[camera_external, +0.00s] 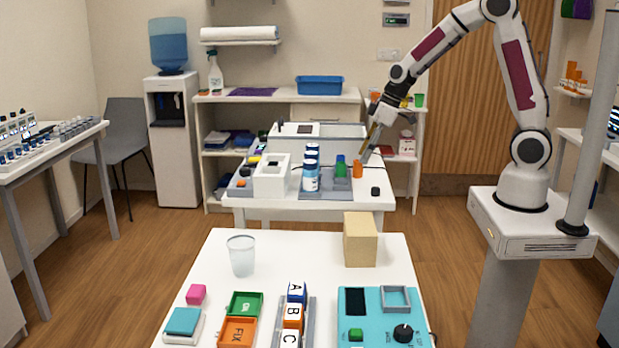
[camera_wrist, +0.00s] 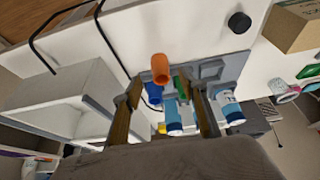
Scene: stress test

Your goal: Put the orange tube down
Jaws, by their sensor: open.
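The orange tube (camera_external: 357,168) stands upright at the right of the grey rack (camera_external: 320,195) on the middle white table. I cannot tell whether it sits in the rack or beside it. In the wrist view the orange tube (camera_wrist: 160,68) shows just beyond my open fingertips, towards the left one, with no finger visibly closed on it. My gripper (camera_external: 372,140) is above and to the right of the tube, tilted down; its fingers (camera_wrist: 166,88) are spread wide in the wrist view.
A green tube (camera_external: 341,167) and blue-capped white bottles (camera_external: 311,178) stand close left of the orange tube. A black round piece (camera_external: 375,191) lies to the right. A long grey-white box (camera_external: 290,143) is behind. The table's front right is mostly clear.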

